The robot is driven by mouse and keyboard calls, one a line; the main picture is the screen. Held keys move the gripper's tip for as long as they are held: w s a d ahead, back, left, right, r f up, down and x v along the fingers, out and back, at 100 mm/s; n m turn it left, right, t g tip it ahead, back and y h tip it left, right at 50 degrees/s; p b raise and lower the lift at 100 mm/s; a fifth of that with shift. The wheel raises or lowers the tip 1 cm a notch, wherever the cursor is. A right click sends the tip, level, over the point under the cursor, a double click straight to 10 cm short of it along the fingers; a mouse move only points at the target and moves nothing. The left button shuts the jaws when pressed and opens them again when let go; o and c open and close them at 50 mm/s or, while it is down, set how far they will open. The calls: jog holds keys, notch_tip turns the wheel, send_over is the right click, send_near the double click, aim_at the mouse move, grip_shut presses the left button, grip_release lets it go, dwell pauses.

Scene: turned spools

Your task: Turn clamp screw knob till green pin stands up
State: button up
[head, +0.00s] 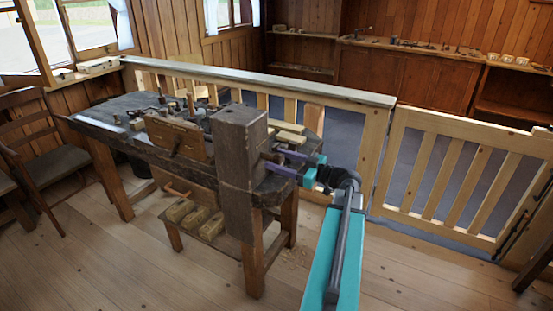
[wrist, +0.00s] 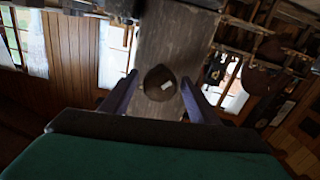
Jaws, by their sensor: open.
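A dark round knob (wrist: 157,79) with a small pale mark on its face sits on the grey wooden post in the wrist view. In the head view the post (head: 240,165) stands at the near end of the workbench. My gripper (head: 272,162) reaches toward the post's right face. In the wrist view my gripper (wrist: 160,84) is open, with one purple finger on each side of the knob and visible gaps. I cannot make out a green pin in either view. The knob is too small to tell clearly in the head view.
The workbench (head: 95,108) carries wooden parts and small tools. Several wood blocks (head: 212,227) lie on its lower shelf. A wooden railing (head: 375,150) runs behind and to the right. A chair (head: 60,165) stands at left. The plank floor in front is clear.

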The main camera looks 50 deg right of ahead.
jog(key=shift+w+a, duration=0.15)
jog(key=shift+w, duration=0.4)
jog(key=c, duration=1)
jog(key=shift+c, duration=0.2)
jog(key=shift+f+m+b, duration=0.1)
jog(key=shift+m+b, duration=0.3)
jog(key=shift+m, duration=0.1)
